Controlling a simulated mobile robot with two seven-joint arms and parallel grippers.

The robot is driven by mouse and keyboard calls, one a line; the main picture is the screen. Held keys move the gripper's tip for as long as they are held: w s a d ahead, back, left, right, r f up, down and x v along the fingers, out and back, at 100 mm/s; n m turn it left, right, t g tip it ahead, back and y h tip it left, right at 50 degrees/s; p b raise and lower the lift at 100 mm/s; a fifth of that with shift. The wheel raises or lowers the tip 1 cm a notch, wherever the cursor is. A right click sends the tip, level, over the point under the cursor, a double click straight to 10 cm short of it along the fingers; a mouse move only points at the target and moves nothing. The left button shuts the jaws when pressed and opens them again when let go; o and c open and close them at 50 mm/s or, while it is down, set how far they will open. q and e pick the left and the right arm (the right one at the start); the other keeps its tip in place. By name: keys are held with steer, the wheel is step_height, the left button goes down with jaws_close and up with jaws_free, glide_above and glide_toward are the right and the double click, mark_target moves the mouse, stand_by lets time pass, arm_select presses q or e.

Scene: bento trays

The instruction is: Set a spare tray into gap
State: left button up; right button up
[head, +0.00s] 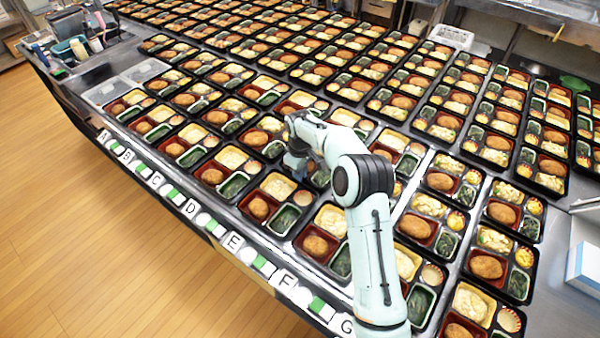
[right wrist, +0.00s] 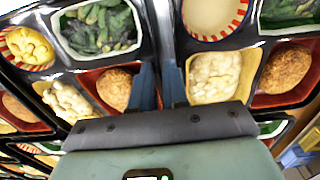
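Black bento trays fill the steel counter in rows; one front-row tray (head: 283,235) holds a brown croquette, greens and a pale side. My right arm reaches in from the lower right. Its gripper (head: 300,165) is over the trays behind the front row, mostly hidden by my arm. In the right wrist view two dark blue fingers (right wrist: 158,88) point down between a tray (right wrist: 80,62) on the left and a tray (right wrist: 262,45) on the right. The fingers look slightly apart; whether they pinch a rim is unclear. I cannot pick out the spare tray or the gap. My left gripper is not seen.
Lettered labels A to G run along the counter's front edge (head: 165,190). Clear empty containers (head: 103,92) lie at its left end, near a caddy of tools (head: 70,48). A white basket (head: 452,36) stands at the back. Wooden floor is open at the lower left.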

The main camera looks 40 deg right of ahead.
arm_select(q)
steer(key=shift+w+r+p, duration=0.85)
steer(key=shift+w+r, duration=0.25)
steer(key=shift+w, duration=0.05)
arm_select(e)
step_height(320, 180, up, 12)
steer(key=shift+r, duration=0.2)
steer(key=shift+a+f, duration=0.1)
